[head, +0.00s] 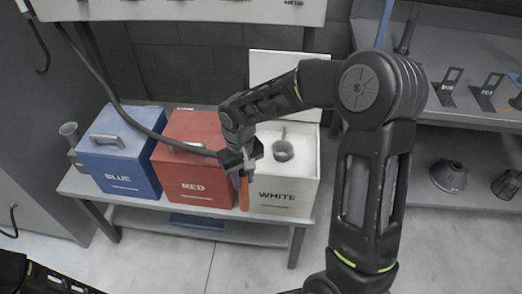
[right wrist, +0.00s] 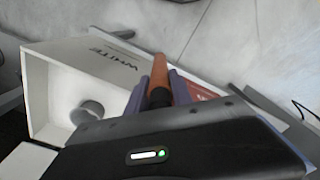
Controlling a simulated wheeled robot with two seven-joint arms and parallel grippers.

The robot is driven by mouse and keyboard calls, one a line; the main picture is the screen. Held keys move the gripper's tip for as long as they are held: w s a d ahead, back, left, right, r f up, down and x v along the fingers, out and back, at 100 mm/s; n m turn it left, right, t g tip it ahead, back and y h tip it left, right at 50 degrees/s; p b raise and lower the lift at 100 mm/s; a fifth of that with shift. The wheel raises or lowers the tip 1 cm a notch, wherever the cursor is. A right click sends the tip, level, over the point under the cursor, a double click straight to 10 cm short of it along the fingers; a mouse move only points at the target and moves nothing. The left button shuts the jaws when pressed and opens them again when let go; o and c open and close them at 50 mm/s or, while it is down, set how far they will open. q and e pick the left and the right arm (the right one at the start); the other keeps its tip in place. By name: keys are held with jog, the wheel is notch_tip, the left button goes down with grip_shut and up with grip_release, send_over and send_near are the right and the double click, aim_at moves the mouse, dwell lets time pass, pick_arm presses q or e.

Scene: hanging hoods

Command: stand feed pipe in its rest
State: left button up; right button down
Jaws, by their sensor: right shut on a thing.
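My right gripper (head: 243,168) is shut on an orange-ended pipe (head: 244,193), which I take to be the feed pipe. The orange part hangs down in front of the gap between the red and white boxes. A dark hose runs from the upper left to the gripper. In the right wrist view, the orange part (right wrist: 161,72) sits between the two fingers. A grey funnel-topped holder (head: 69,131) stands at the bench's left end, apart from the gripper; it may be the rest. My left gripper is out of view.
The bench carries a closed blue box (head: 122,178), a closed red box (head: 195,172) and an open white box (head: 275,200). A grey cup-like part (head: 283,151) is inside the white box. A shelf (head: 440,105) with parts stands at right.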

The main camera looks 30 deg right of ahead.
jog(key=w+a+f, duration=0.2)
jog(key=a+f, duration=0.1)
jog(key=f, duration=0.5)
jog(key=shift+a, duration=0.15)
